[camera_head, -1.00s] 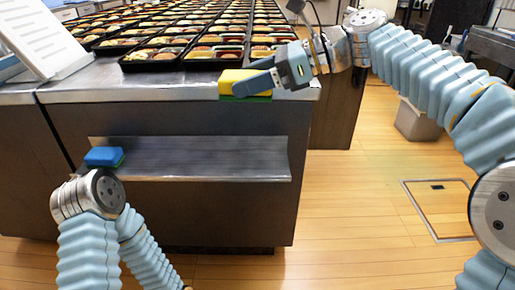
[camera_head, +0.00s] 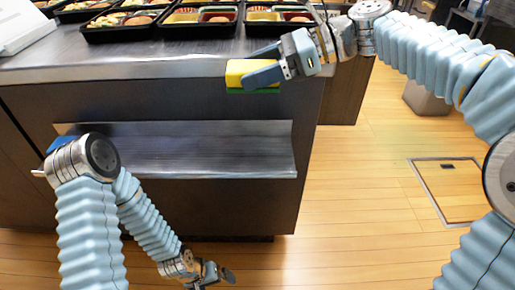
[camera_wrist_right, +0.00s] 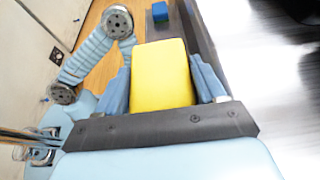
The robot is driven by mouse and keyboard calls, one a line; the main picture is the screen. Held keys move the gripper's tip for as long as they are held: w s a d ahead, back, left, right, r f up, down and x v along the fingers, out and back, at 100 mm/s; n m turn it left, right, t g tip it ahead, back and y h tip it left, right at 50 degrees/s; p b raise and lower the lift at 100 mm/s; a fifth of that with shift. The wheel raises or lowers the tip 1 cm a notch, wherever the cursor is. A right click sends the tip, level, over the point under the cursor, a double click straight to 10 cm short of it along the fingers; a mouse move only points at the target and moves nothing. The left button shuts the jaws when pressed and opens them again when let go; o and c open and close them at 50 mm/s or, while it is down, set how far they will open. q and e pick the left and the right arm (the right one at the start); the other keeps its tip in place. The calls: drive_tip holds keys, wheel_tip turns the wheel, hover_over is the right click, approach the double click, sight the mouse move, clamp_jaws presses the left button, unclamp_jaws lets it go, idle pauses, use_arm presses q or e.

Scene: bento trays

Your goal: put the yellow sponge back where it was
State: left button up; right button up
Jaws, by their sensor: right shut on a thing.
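The yellow sponge (camera_head: 236,74), with a green underside, is held by my right gripper (camera_head: 262,71) in the head view. In the right wrist view the sponge (camera_wrist_right: 160,75) sits between the two blue fingers of the right gripper (camera_wrist_right: 160,82), which touch its sides. The sponge is in the air in front of the counter edge, above the metal shelf (camera_head: 215,155). My left gripper (camera_head: 212,274) hangs low over the floor at the bottom of the head view, and its finger opening is unclear.
A blue sponge (camera_head: 62,140) lies at the shelf's left end, partly hidden by my left arm; it also shows in the right wrist view (camera_wrist_right: 160,11). Bento trays (camera_head: 205,30) stand on the counter (camera_head: 150,52). Most of the shelf is bare.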

sight(259, 154)
wheel_tip(259, 154, down, 18)
drive_tip(key=b, duration=0.4)
drive_tip(key=shift+f+b, duration=0.1)
drive_tip(key=shift+b, duration=0.3)
drive_tip(key=o, duration=0.9)
drive_tip(key=shift+o, duration=0.2)
drive_tip(key=shift+d+r, duration=0.15)
drive_tip(key=shift+r, duration=0.05)
drive_tip(key=p+v, duration=0.2)
drive_tip(key=v, duration=0.9)
drive_tip(key=shift+d, duration=0.3)
drive_tip(key=shift+r, duration=0.1)
